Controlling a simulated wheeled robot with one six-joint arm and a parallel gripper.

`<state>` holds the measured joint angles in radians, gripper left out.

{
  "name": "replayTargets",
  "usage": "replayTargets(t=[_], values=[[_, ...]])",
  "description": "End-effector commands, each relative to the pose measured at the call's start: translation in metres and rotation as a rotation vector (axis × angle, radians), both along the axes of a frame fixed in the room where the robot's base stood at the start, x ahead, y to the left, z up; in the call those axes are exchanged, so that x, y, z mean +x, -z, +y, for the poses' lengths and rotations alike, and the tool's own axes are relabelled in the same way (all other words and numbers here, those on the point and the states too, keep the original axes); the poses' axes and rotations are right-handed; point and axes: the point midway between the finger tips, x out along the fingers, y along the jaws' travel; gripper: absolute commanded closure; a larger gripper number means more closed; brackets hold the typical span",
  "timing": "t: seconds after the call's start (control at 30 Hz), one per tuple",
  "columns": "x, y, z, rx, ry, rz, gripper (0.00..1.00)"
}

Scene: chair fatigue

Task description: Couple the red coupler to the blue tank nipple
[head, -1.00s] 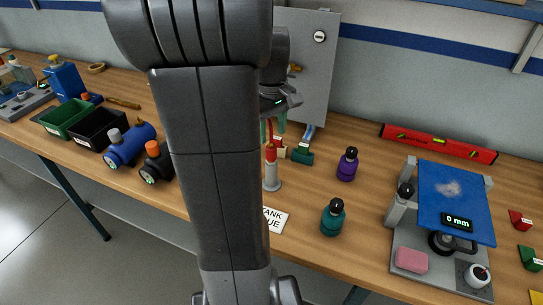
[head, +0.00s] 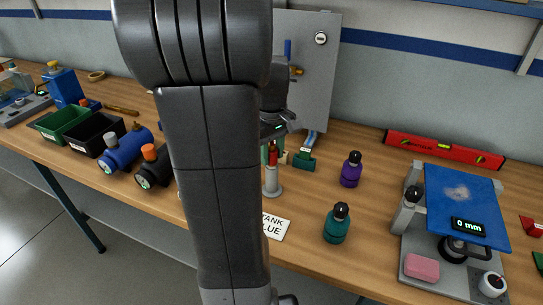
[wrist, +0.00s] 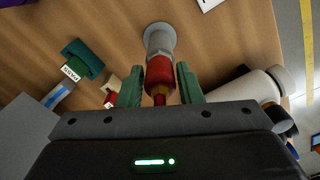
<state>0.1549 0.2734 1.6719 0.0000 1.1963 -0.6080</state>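The red coupler (head: 272,155) stands upright on a grey post (head: 272,182) near the middle of the bench. In the wrist view the red coupler (wrist: 159,74) has a brass end towards me and sits between my green fingers. My gripper (wrist: 160,88) is open, with a finger on each side and a narrow gap seemingly left at both. In the head view my gripper (head: 273,150) is partly hidden by my arm. The blue tank (head: 125,148) lies at the left beside a black tank with an orange cap. Its nipple cannot be made out clearly.
A "TANK BLUE" card (head: 274,227) lies before the post. A teal clamp-like piece (head: 304,158) and a grey panel (head: 308,70) stand behind. Purple (head: 351,170) and teal (head: 336,224) bottles are to the right. A cream cylinder (wrist: 245,88) is near my fingers.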

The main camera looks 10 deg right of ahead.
Motion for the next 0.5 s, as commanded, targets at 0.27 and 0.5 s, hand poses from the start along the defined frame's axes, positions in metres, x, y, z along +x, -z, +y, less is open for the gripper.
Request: replayTargets(t=[0.27, 0.5], values=[[0.0, -0.003, 0.0, 0.0, 0.0, 0.0, 1.0], [0.0, -0.012, 0.0, 0.0, 0.0, 0.0, 1.0]])
